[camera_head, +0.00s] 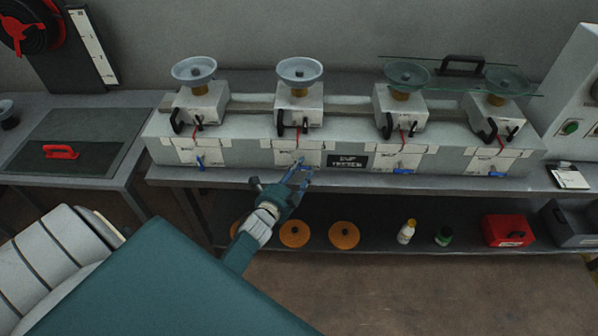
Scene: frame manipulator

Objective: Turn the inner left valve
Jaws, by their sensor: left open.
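A long grey bench unit (245,157) carries several stations in a row, each with a white box and a bowl on top. The inner left station (299,110) is second from the left. Its blue valve handle (300,161) is low on the front face, small and partly covered by my gripper. My left gripper (303,173) is open, with its fingers pointing up at this valve. I cannot tell whether they touch it. Other blue valve handles show at the far left (199,162), inner right (403,171) and far right (496,174). My right gripper is not in view.
A glass sheet with a black handle (462,65) lies over the right stations. The shelf below holds orange discs (344,235), two bottles (406,231) and a red box (508,230). A side table with a red-handled lid (61,152) stands left.

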